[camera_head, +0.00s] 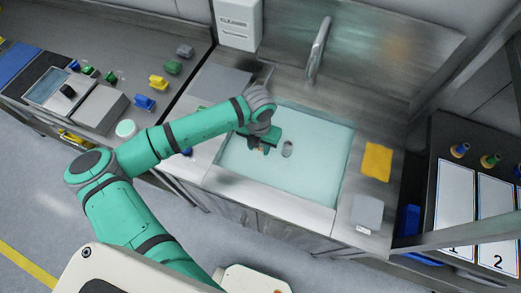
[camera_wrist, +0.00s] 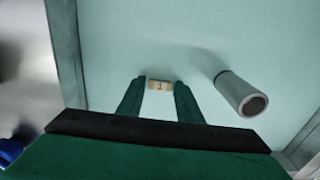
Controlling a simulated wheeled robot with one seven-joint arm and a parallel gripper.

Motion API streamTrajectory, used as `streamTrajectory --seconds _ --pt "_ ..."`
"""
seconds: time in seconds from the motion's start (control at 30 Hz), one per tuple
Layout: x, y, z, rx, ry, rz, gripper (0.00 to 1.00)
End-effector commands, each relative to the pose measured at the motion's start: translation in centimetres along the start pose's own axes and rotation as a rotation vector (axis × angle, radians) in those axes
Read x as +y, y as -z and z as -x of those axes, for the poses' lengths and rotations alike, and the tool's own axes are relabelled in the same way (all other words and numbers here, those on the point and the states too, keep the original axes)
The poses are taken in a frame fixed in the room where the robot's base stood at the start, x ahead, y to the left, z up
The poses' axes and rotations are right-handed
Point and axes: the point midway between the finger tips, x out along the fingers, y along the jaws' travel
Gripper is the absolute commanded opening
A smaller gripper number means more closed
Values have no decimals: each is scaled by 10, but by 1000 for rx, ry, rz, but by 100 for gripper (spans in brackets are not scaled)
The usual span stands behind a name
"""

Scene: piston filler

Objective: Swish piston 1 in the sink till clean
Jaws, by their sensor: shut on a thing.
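My gripper (camera_wrist: 160,92) is over the sink (camera_head: 317,175), towards its left side in the head view. Most of the piston is hidden between the fingers. In the head view the piston is too small to make out clearly under the wrist. The basin holds pale blue-green water. I cannot tell how deep the piston is. A grey cylinder (camera_wrist: 242,94) is in the basin to the right of the fingers.
A tall faucet (camera_head: 318,50) rises behind the basin. A yellow cloth (camera_head: 377,161) and a grey box (camera_head: 367,212) lie on the right ledge. A cleaner dispenser (camera_head: 238,22) hangs at the back. A counter with coloured parts is at left.

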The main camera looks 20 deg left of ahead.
Motion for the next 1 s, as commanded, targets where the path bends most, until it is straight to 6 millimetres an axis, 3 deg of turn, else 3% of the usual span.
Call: streamTrajectory --seconds 0.37,1.0 --pt "0 -3 0 -1 0 -1 0" --pt "0 -25 0 -1 0 -1 0"
